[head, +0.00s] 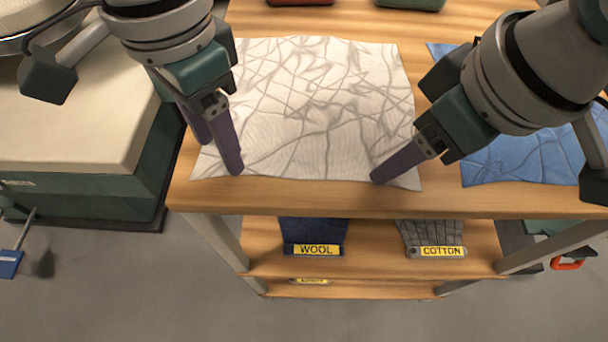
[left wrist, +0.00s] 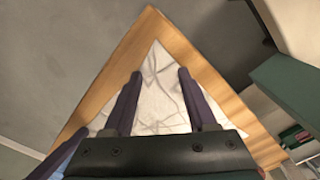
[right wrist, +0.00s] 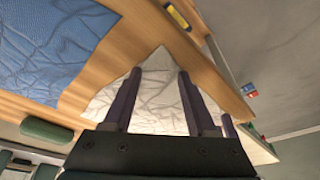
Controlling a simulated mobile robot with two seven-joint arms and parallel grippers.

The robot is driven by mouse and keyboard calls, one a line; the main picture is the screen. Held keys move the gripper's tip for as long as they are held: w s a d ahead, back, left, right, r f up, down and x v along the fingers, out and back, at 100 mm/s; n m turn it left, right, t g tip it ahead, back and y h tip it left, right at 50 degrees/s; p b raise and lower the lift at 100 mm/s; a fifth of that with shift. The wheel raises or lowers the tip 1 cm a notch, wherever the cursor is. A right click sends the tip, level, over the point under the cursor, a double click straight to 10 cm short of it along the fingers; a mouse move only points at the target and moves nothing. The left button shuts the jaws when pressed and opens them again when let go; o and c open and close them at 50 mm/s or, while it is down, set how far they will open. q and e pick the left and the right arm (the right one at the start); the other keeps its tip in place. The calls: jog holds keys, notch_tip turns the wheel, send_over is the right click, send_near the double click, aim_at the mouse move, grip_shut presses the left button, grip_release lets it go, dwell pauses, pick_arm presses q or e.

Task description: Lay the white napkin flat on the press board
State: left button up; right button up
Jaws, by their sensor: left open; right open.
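The white napkin (head: 310,110) lies spread and creased on the wooden table, its near edge close to the table's front edge. My left gripper (head: 220,158) is open over its near left corner; the left wrist view shows the napkin corner (left wrist: 160,100) between the fingers. My right gripper (head: 380,178) is at the near right corner; the right wrist view shows its two fingers apart with napkin (right wrist: 156,90) between them. I cannot tell whether the fingertips touch the cloth. The press board (head: 70,125), a cream pad on a green body, is at the left and bare where visible.
A blue creased cloth (head: 530,158) lies on the table (head: 300,197) at the right, partly behind my right arm. Below are shelves with folded cloths labelled WOOL (head: 316,249) and COTTON (head: 436,252). Red and green items sit at the back. A gap separates the press from the table.

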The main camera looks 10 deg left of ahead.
pick_arm(q)
jog(key=shift+c, duration=0.2)
pick_arm(e)
jog(key=shift+f, duration=0.1)
jog(key=shift+c, duration=0.2)
pick_arm(q)
grip_shut()
pick_arm(e)
grip_shut()
jog(key=shift+d, duration=0.1)
dwell(0.4)
